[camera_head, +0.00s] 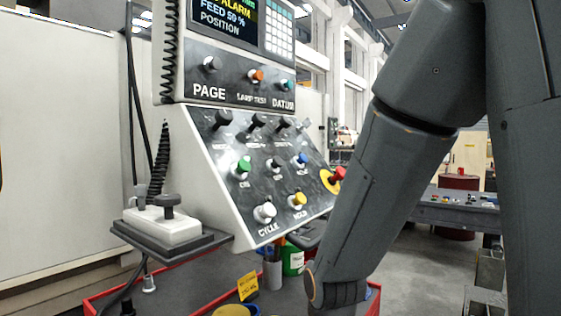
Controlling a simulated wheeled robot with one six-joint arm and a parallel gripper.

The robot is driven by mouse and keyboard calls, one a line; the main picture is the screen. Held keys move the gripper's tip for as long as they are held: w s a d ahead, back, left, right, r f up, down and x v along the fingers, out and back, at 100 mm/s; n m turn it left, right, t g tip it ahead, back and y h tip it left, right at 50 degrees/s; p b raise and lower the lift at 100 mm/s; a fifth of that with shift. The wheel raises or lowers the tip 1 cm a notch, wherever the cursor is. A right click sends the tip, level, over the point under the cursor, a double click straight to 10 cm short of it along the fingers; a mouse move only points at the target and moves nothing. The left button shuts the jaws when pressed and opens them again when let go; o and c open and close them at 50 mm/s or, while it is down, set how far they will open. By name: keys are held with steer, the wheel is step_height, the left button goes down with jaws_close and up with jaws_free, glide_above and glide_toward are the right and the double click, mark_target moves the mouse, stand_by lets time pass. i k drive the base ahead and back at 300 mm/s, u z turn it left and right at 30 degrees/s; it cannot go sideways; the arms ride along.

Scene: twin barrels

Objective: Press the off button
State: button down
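A machine control panel (205,150) stands at centre left with its lower part sloping toward me. It carries a green button (243,166), a blue button (301,159), a white button (265,212) labelled CYCLE and a yellow button (298,200) labelled HOLD. An orange button (257,76) labelled LAMP TEST sits on the upper strip. I can read no label saying off; several small labels are too small to read. My gripper is out of view.
A white pendant box (163,225) with a dark knob rests on a small shelf (205,243) left of the panel. A red-edged cart (190,291) with containers stands below. My grey arm fills the right side. Open floor (420,270) shows at right.

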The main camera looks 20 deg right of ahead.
mark_target(278, 161)
steer(key=z, duration=2.1)
steer(key=k, duration=0.55)
steer(key=u, duration=0.55)
